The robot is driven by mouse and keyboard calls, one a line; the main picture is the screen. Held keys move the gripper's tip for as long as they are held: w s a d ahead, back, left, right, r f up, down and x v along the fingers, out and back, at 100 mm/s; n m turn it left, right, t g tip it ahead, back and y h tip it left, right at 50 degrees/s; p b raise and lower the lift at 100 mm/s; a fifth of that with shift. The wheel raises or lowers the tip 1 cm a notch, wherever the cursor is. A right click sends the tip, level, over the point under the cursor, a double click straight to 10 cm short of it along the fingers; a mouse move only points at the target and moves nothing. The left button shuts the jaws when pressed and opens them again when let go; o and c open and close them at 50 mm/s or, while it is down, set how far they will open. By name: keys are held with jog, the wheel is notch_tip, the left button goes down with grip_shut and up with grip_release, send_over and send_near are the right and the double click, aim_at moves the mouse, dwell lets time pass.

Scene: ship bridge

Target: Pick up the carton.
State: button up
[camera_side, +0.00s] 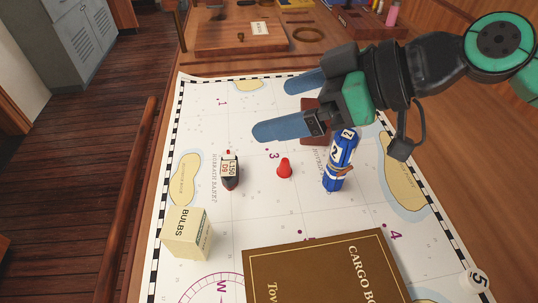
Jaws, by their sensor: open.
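The carton (186,234) is a small cream box marked "BULBS". It stands upright on the chart at the front left, beside a brown book. My gripper (270,104) comes in from the upper right, above the far part of the chart. Its two blue fingers are spread apart and point left, with nothing visible between them. The gripper is well apart from the carton, which is farther left and nearer the camera. The carton's far and left sides are hidden.
The chart (205,115) holds a toy ship (230,171), a red cone-shaped piece (284,168) and a blue figure (340,160). A brown cargo book (320,270) lies in front. A white piece marked 5 (477,281) is at right. A wooden board (240,38) lies behind.

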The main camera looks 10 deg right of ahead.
jog(key=s+a+n+g+y, duration=0.2)
jog(key=s+a+n+y, duration=0.15)
jog(key=a, duration=0.45)
send_near(187, 223)
jog(key=shift+h, duration=0.25)
jog(key=x, duration=0.5)
jog(key=shift+w+a+r, duration=0.1)
jog(key=shift+a+r, duration=0.1)
jog(key=shift+r, duration=0.05)
jog(key=shift+a+f, duration=0.15)
jog(key=shift+f, duration=0.1)
jog(key=shift+x, duration=2.6)
jog(key=c, duration=1.4)
jog(key=shift+o, duration=0.2)
jog(key=shift+r, duration=0.1)
